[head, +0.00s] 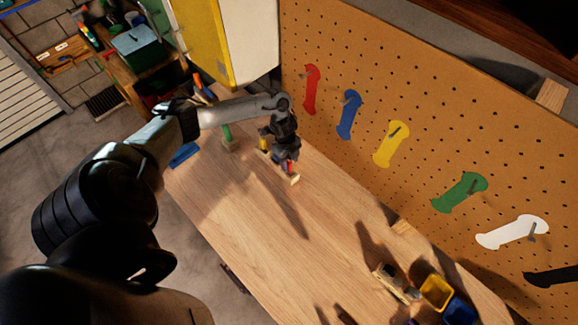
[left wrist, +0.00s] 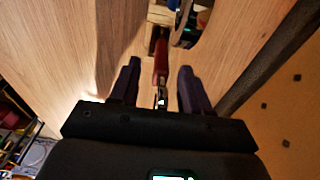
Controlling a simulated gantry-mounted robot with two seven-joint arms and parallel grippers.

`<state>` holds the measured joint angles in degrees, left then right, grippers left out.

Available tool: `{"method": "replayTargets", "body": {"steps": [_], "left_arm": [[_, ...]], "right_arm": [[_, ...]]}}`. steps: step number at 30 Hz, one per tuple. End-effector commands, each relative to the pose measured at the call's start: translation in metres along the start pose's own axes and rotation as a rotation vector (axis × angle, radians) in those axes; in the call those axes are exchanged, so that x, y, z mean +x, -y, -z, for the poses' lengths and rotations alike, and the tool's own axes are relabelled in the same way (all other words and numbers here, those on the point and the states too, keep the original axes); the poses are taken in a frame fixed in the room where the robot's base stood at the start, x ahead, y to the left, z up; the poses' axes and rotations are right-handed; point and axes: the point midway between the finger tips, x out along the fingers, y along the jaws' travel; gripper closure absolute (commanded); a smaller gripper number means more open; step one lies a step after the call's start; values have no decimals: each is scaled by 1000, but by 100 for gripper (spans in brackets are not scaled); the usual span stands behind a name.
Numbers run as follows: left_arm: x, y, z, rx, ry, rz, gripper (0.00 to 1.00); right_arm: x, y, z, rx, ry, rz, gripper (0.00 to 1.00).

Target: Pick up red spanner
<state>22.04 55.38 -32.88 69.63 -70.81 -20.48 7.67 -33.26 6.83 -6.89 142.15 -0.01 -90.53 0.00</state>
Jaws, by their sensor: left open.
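My left gripper (head: 286,164) is over the workbench, pointing down at a small wooden block (head: 294,179) with a red item (head: 290,168) at it. In the left wrist view, a red-handled tool (left wrist: 161,52) with a shiny metal end lies between the two open, dark fingers (left wrist: 160,70), apart from both. It looks like the red spanner, but its full shape is hidden. A flat red spanner shape (head: 312,90) is on the pegboard; I cannot tell whether it is painted. My right gripper is not in view.
The pegboard (head: 420,160) stands behind the bench with blue, yellow, green, white and black spanner shapes. A yellow bin (head: 436,291) and a blue bin (head: 460,312) stand at lower right. A yellow cabinet (head: 205,40) is behind my arm. The wooden benchtop (head: 270,240) is mostly clear in the middle.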

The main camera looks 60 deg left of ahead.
Motion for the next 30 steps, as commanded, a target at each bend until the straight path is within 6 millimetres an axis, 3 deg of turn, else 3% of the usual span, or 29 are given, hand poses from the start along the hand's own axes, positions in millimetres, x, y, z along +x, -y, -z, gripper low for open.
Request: {"method": "replayTargets", "body": {"steps": [6,15,25,30], "left_arm": [[1,0,0,1,1,0,53],[0,0,0,0,1,0,99],[-1,0,0,1,0,1,100],[-14,1,1,2,1,2,100]], "right_arm": [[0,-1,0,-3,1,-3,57],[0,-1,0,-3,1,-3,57],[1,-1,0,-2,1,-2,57],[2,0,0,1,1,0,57]]}}
